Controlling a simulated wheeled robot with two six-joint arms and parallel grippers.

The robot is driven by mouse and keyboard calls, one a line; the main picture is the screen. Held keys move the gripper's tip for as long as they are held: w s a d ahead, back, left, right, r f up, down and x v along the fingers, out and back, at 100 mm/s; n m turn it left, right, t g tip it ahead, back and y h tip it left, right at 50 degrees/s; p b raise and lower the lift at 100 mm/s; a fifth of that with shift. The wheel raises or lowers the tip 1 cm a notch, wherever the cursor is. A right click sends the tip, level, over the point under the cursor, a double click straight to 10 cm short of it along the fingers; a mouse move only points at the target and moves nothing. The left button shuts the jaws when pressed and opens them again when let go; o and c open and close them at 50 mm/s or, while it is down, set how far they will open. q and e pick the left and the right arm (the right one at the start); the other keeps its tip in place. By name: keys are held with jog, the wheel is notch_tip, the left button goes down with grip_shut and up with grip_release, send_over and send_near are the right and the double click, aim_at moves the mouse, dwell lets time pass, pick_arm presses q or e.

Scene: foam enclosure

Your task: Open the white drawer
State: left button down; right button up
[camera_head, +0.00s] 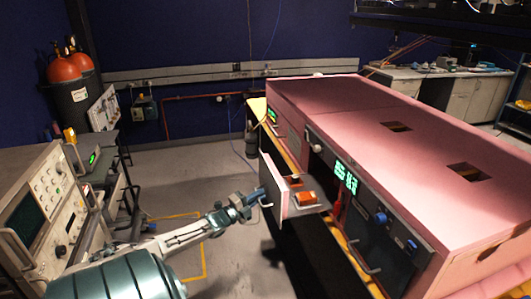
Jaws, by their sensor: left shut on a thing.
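The white drawer (272,177) stands out from the front of the pink foam enclosure (390,125), partly open, with its pale front panel toward the left. Orange and dark items (304,198) lie inside it. My left gripper (261,197) is at the handle on the drawer's front and is shut on it. The fingers and handle are small here, so the exact grip is hard to see. My right gripper is not in view.
A dark panel (375,225) with green displays and blue knobs is right of the drawer. A yellow-black striped edge (358,272) runs below. Instruments (40,200) stand at the left. Grey floor (215,160) is clear behind my left arm.

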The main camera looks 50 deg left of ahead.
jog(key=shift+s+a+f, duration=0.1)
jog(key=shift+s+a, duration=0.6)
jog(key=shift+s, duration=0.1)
pick_arm(q)
jog(key=c, duration=1.6)
grip_release()
jog(key=shift+o, duration=0.5)
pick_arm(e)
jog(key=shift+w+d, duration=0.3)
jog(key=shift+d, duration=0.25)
pick_arm(q)
jog(key=s+f, duration=0.2)
jog(key=s, duration=0.8)
jog(key=shift+s, duration=0.3)
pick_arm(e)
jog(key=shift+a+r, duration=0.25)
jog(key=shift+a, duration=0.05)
pick_arm(q)
jog(key=shift+d, duration=0.1)
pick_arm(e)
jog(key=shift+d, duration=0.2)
